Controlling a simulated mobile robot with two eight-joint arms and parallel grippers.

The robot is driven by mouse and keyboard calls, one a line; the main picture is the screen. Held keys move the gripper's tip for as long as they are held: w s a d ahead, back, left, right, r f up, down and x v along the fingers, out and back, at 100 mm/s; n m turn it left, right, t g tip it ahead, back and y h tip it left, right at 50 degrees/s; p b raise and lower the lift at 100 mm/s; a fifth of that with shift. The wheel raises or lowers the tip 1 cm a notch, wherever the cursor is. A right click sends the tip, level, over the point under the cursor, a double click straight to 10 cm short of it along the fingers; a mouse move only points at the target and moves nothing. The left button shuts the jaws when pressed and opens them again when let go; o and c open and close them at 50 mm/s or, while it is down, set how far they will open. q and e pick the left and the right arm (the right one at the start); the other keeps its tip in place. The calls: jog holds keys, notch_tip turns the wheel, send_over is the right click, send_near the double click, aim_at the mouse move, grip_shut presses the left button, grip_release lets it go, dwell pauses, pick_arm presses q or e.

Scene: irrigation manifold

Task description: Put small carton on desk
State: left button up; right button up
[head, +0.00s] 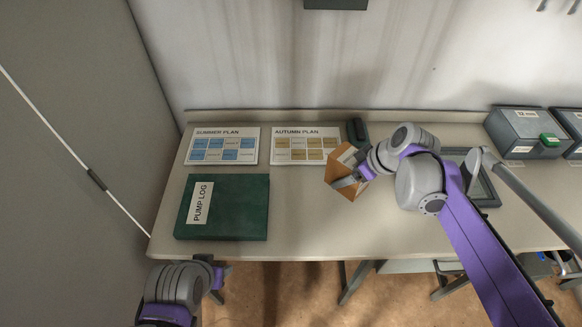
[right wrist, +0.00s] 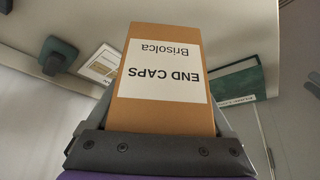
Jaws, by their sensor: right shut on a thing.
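In the right wrist view the carton (right wrist: 165,75) fills the middle, with a white label reading "END CAPS Brisolca" upside down. My right gripper (head: 352,180) is shut on the carton; whether the carton touches the desk cannot be told. My left gripper (head: 219,272) is at the desk's front left edge, partly seen, empty as far as it shows, its fingers unclear.
A green pump log binder (head: 240,208) lies on the left of the desk. Behind it lie the Summer Plan sheet (head: 224,146) and Autumn Plan sheet (head: 298,146). A dark tray (head: 487,190) and grey boxes (head: 520,130) stand at right. The front middle of the desk is clear.

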aim_at(362, 191)
jog(key=f, duration=0.5)
jog(key=shift+s+f+b, duration=0.25)
jog(key=shift+b, duration=0.15)
jog(key=shift+w+f+b, duration=0.1)
jog(key=shift+f+b, duration=0.25)
jog(key=shift+f, duration=1.85)
jog(key=shift+f, duration=0.15)
jog(key=o, duration=1.4)
jog(key=shift+c, duration=0.2)
jog(key=shift+r, duration=0.2)
jog(key=p+v, duration=0.1)
jog(key=v, duration=1)
jog(key=shift+d+r+p, duration=0.1)
jog(key=shift+p, duration=0.3)
jog(key=shift+s+r, duration=0.15)
jog(key=shift+s, duration=0.15)
jog(key=s+f+m+h, duration=0.2)
jog(key=s+f+m, duration=0.1)
jog(key=s, duration=0.6)
jog(key=s+f+m+t+h, duration=0.1)
jog(key=s+f+m, duration=0.3)
jog(key=s, duration=0.5)
jog(key=shift+d+m+h, duration=0.35)
jog(key=shift+m+h, duration=0.35)
jog(key=shift+m, duration=0.5)
